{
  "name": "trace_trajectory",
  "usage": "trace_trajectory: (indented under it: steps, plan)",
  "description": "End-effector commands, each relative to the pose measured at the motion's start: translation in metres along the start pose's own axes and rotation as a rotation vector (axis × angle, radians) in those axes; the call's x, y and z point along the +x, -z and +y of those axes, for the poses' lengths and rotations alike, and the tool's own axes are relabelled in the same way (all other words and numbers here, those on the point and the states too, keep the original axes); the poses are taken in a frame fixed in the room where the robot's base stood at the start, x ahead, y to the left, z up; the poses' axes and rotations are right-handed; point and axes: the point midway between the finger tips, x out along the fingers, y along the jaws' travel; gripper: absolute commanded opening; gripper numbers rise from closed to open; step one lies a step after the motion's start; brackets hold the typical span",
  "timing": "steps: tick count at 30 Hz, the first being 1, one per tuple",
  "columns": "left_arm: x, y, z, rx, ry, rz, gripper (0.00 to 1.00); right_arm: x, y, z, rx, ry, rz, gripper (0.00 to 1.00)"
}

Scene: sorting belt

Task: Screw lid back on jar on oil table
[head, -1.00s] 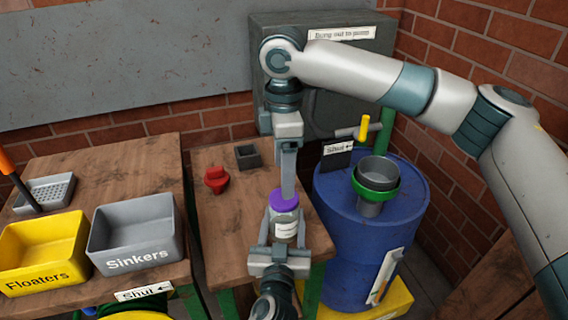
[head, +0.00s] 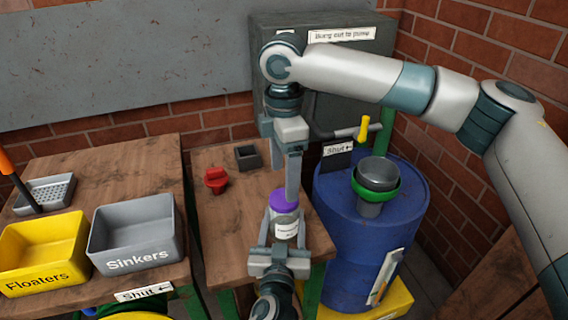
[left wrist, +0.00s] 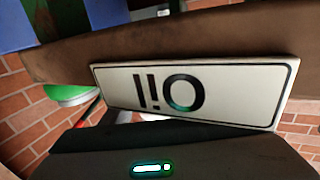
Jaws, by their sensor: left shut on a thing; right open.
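A jar (head: 285,226) with a pale label stands upright near the front of the oil table (head: 232,240). A purple lid (head: 284,201) sits on its mouth; I cannot tell if it is threaded. My left gripper (head: 283,238) comes in from the front edge and is shut on the jar's body. My right gripper (head: 291,188) points down from above, open, with one finger beside the lid; its other finger is mostly hidden. The left wrist view shows the table's white "Oil" sign (left wrist: 190,90), upside down, but neither jar nor lid.
A red knobbed piece (head: 216,181) and a small dark square cup (head: 248,157) lie farther back. A blue drum (head: 345,240) with a green-rimmed funnel (head: 376,190) stands at right. The left table carries the grey Sinkers bin (head: 137,243) and yellow Floaters bin (head: 42,262).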

Motion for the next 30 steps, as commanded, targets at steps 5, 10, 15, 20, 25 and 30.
trace_trajectory:
  steps: [5,10,15,20,25,30]
  plan:
    - [0.000,0.001,0.000,0.000,0.000,0.001,0.00,0.025,0.000,-0.001,0.000,0.002,-0.001,0.71]
    - [0.000,0.001,0.000,0.000,0.000,0.001,0.00,0.043,0.000,0.000,0.000,0.001,-0.001,0.71]
    - [0.000,0.001,0.000,0.000,0.000,0.001,0.00,0.054,0.000,0.000,0.000,0.000,0.000,0.71]
    - [0.000,0.001,0.000,0.000,0.000,0.001,0.00,0.056,0.000,0.000,0.000,0.000,0.000,0.71]
    - [0.000,0.001,0.000,0.000,0.000,0.001,0.00,0.056,0.000,0.000,0.000,0.000,0.000,0.68]
    - [0.000,0.001,0.000,0.000,0.000,0.001,0.00,0.055,0.000,0.000,0.000,-0.001,0.000,0.28]
